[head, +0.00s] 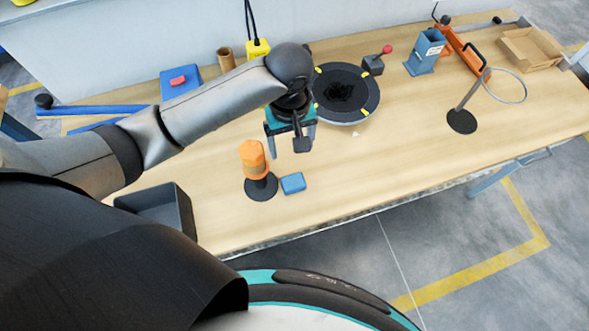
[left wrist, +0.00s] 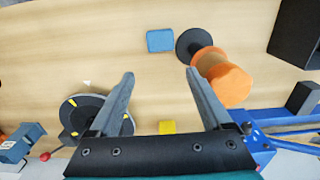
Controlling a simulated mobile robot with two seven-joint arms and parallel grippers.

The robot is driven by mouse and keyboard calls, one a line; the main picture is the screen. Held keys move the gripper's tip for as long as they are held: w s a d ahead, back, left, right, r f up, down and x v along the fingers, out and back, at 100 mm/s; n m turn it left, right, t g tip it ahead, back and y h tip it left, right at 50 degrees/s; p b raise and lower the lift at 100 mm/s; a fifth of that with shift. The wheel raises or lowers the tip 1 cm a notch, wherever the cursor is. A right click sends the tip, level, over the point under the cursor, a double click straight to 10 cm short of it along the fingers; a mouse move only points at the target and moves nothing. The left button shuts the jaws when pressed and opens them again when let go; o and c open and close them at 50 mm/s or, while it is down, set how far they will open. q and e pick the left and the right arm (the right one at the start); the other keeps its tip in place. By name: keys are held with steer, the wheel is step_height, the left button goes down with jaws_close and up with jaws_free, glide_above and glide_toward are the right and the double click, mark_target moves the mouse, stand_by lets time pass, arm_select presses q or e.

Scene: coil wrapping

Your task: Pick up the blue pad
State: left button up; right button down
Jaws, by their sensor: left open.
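The blue pad (head: 293,183) is a small flat block lying on the wooden table, just right of the black base of an orange spool. In the left wrist view the blue pad (left wrist: 160,41) lies above and between my fingertips, apart from them. My left gripper (head: 297,146) is above the table, behind the pad in the head view, with nothing between its fingers. In the left wrist view the left gripper (left wrist: 160,76) shows its two fingers spread wide. My right gripper is not in view.
The orange spool (head: 253,159) stands close beside the pad. A black tray (head: 163,207) is at the front left. A round black turntable (head: 346,93) is behind, and a ring on a stand (head: 462,121) is at right. The table between pad and ring stand is clear.

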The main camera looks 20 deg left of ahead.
arm_select(q)
steer(key=b, duration=0.2)
glide_above(291, 177)
step_height(291, 177, down, 9)
steer(key=shift+f, duration=0.95)
step_height(291, 177, down, 4)
steer(key=shift+f, duration=0.1)
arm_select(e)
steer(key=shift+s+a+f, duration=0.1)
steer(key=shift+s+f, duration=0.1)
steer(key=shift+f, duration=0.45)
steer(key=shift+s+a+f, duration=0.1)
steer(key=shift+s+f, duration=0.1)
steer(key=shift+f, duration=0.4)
arm_select(q)
steer(key=c, duration=1)
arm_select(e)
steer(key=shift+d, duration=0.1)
